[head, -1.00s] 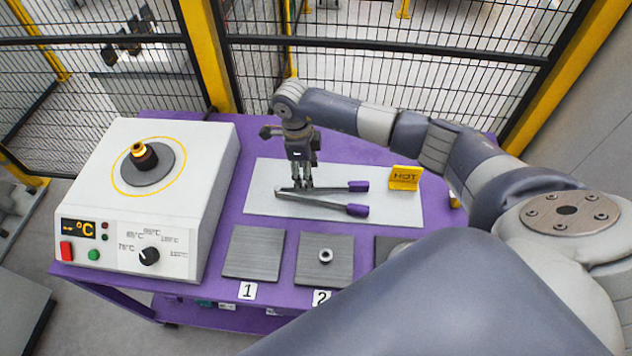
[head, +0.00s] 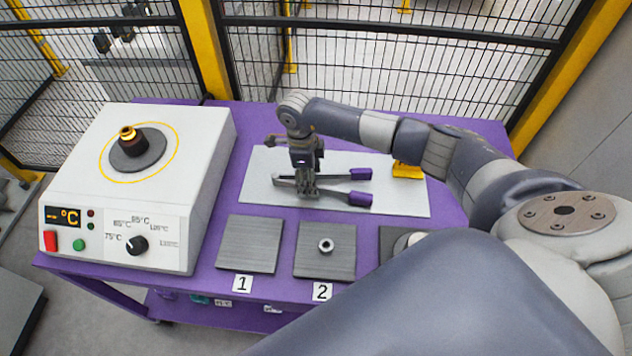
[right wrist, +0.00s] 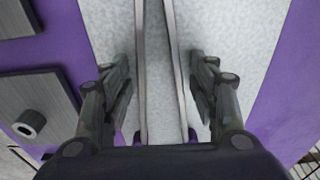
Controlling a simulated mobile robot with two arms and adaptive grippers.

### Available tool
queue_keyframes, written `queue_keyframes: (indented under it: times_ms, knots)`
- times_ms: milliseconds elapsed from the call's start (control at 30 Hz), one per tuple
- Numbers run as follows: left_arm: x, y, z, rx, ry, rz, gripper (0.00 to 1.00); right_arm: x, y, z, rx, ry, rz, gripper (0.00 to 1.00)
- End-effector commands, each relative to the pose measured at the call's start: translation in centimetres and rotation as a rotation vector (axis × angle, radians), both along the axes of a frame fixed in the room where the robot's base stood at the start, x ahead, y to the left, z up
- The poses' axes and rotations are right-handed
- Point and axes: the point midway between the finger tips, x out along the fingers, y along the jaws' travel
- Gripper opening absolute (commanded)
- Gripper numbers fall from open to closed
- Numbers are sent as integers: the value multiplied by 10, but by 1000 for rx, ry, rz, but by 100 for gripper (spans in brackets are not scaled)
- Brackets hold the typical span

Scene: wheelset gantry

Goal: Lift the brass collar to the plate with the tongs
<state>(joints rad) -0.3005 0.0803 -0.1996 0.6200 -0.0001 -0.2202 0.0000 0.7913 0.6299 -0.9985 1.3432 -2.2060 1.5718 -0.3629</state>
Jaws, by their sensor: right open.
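The brass collar (head: 127,133) sits on a dark stepped piece on the round plate of the white heater at the left. The tongs (head: 328,187), grey with purple grips, lie on the pale mat (head: 400,208). My right gripper (head: 307,192) is over the tongs, pointing down. In the right wrist view the open right gripper (right wrist: 160,100) has a finger on each side of the tongs' two arms (right wrist: 141,70), with gaps between. A dark plate marked 1 (head: 249,244) and one marked 2 (head: 340,262) lie in front of the mat. My left gripper is not in view.
The white heater (head: 190,150) fills the cart's left end. A mesh fence (head: 390,70) rises behind the purple cart (head: 245,200).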

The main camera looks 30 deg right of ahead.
Motion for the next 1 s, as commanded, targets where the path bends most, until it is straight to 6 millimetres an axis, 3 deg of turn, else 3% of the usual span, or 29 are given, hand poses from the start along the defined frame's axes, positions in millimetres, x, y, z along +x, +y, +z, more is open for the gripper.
queue_keyframes:
  times_ms: [67, 167, 200, 567, 1000]
  knots:
    - [0, 0, 0, 0, 0, 0, 40, 0, 0, 0, 0, 0, 0, 50]
    - [0, 0, 0, 0, 0, 0, 40, 0, 0, 0, 0, 0, 0, 27]
    - [0, 0, 0, 0, 0, 0, 40, 0, 0, 0, 0, 0, 0, 25]
    - [0, 0, 4, 0, -1, -1, 40, 0, 0, 6, -1, -1, 0, 25]
    - [1, 0, 48, 0, -1, -1, 40, 1, -1, 70, -1, -2, -1, 25]
